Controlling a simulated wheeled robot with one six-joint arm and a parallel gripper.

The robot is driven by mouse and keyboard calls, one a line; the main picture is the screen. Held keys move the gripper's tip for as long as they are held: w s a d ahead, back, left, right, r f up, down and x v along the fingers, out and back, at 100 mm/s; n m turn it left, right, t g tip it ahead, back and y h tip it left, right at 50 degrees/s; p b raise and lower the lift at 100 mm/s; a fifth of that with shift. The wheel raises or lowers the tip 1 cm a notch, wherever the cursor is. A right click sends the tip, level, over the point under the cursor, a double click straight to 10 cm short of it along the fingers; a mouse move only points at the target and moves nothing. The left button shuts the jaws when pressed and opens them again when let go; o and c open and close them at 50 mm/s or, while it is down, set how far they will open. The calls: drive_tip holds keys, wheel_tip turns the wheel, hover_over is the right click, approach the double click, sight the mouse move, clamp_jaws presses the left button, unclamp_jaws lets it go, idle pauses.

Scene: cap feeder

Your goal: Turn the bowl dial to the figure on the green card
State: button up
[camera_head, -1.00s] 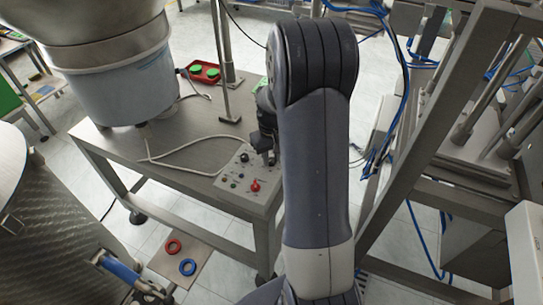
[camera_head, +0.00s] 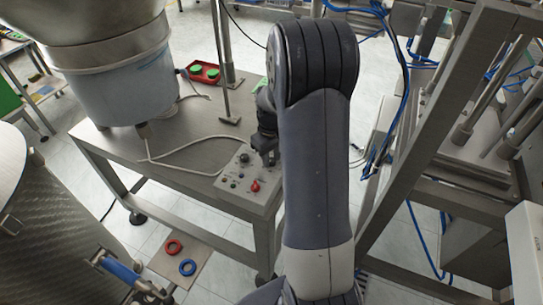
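A grey control panel (camera_head: 232,183) sits on the near right corner of the metal table. It carries a black knob (camera_head: 244,158), a red knob (camera_head: 255,186) and several small buttons. I cannot tell for sure which one is the bowl dial, and the labels are too small to read. My gripper (camera_head: 268,159) points down at the panel's far right part, right of the black knob. My own arm hides part of that side, and whether the gripper touches anything is unclear. Its fingers are too small and dark to judge. No green card with a readable figure shows.
A large feeder bowl on a pale drum (camera_head: 118,88) stands on the table's left. A red tray (camera_head: 203,73) with green caps lies behind it. A pale cable (camera_head: 185,153) crosses the tabletop (camera_head: 125,143). A metal frame (camera_head: 430,120) stands close on the right.

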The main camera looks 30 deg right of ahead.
sight(271, 160)
drive_tip(key=o, duration=0.4)
drive_tip(key=shift+c, duration=0.2)
wheel_tip(271, 160, up, 11)
idle(0.3)
drive_tip(key=shift+f, duration=0.2)
wheel_tip(271, 160, down, 11)
drive_tip(key=shift+r, duration=0.15)
idle(0.6)
